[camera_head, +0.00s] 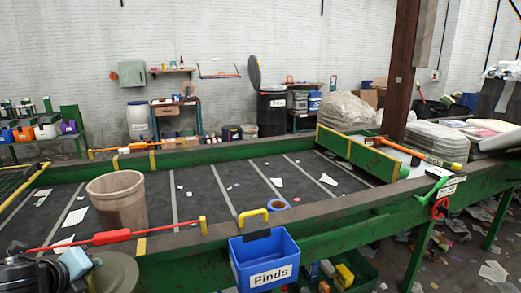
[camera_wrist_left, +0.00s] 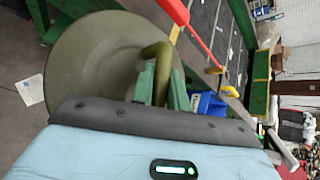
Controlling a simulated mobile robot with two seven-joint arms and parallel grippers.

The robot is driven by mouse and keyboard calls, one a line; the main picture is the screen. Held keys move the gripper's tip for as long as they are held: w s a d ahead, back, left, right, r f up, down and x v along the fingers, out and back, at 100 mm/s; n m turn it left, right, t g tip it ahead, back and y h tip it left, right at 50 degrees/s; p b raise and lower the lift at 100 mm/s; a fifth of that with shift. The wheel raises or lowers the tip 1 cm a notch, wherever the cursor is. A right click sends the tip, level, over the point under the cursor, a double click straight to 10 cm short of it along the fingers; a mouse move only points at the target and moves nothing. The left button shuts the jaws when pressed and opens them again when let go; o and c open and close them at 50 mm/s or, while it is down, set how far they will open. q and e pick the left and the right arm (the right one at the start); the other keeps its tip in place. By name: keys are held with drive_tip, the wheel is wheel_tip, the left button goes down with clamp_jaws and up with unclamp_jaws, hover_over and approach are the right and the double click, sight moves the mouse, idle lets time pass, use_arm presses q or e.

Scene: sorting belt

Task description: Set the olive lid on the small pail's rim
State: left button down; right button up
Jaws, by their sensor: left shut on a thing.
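The olive lid (camera_wrist_left: 85,62) is a round disc with a bent olive handle (camera_wrist_left: 157,58). My left gripper (camera_wrist_left: 162,82) is shut on that handle, one green finger on each side. In the head view the lid (camera_head: 117,272) is at the bottom left, in front of the belt's near edge and partly cut off by the frame. The small pail (camera_head: 118,205), a tan open-topped bucket, stands upright on the belt just behind and above the lid in the picture. The lid is apart from it. My right gripper is not in view.
A red bar (camera_head: 112,237) with a yellow end runs along the near belt edge between lid and pail. A blue Finds bin (camera_head: 265,262) hangs on the front rail.

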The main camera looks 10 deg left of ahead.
sight(102, 286)
use_arm(q)
drive_tip(key=shift+f, duration=0.9)
drive_tip(key=d+f, duration=0.2)
drive_tip(key=shift+d+f+n, duration=0.25)
drive_tip(key=shift+d+n, duration=0.05)
drive_tip(key=shift+m, duration=0.4)
drive_tip(key=d, duration=0.2)
drive_tip(key=w+d+f, duration=0.1)
drive_tip(key=d, duration=0.3)
drive_tip(key=shift+w+d+f, duration=0.15)
drive_tip(key=shift+w+f, duration=0.1)
drive_tip(key=shift+f, duration=0.1)
drive_tip(key=w+d+r+m+h, duration=0.1)
drive_tip(key=w+d+m+h, duration=0.1)
drive_tip(key=d, duration=1)
drive_tip(key=shift+d+r+b, duration=0.35)
drive_tip(key=shift+r, duration=0.05)
drive_tip(key=shift+s, duration=0.1)
